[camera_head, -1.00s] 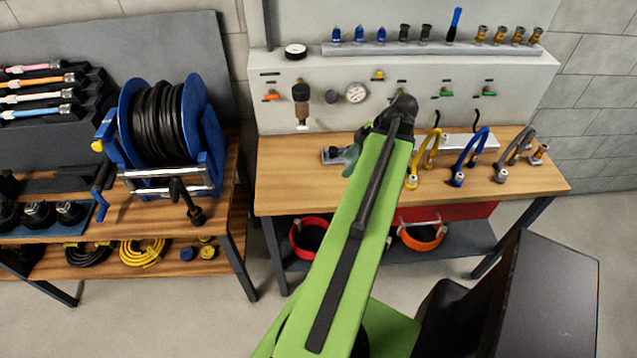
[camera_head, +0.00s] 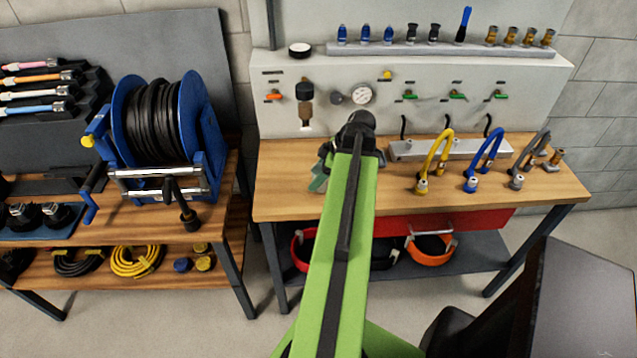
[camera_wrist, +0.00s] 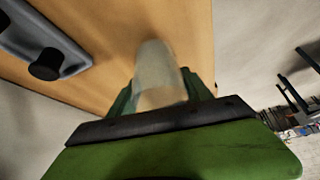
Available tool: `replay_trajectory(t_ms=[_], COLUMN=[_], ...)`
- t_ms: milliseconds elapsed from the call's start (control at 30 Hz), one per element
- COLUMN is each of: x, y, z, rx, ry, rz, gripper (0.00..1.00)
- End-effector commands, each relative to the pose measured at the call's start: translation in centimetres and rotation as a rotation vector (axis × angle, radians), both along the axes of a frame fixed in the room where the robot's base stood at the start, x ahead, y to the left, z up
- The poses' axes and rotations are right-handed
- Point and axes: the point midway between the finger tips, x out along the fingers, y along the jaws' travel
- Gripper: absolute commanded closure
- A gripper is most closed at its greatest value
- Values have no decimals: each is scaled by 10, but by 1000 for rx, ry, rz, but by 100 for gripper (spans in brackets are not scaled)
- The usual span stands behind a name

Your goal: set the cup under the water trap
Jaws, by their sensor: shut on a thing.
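The water trap (camera_head: 305,103) hangs on the pale panel at the left, with a dark top, a brownish bowl and a white part below. The cup (camera_wrist: 158,75) is pale and cloudy, and stands between my green fingers in the wrist view. My gripper (camera_wrist: 160,92) is shut on it. In the head view my gripper (camera_head: 319,175) is over the left part of the bench, below and slightly right of the trap; my arm hides most of it, and I cannot make out the cup there.
The wooden bench (camera_head: 285,185) has bare wood at its left. Yellow (camera_head: 433,160) and blue (camera_head: 486,158) hoses stand to the right of my arm. A gauge (camera_head: 361,95) and small valves are on the panel. A hose reel (camera_head: 160,130) stands on the left table.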

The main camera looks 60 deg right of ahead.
Motion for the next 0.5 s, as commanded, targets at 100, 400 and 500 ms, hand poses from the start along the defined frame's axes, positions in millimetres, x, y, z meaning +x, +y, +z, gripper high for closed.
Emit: replay_trajectory(t_ms=[100,400,500], x=[0,0,0], y=[0,0,0], z=[-19,-19,-18], rx=[0,0,0], ry=[0,0,0], rz=[0,1,1], gripper=[82,82,34])
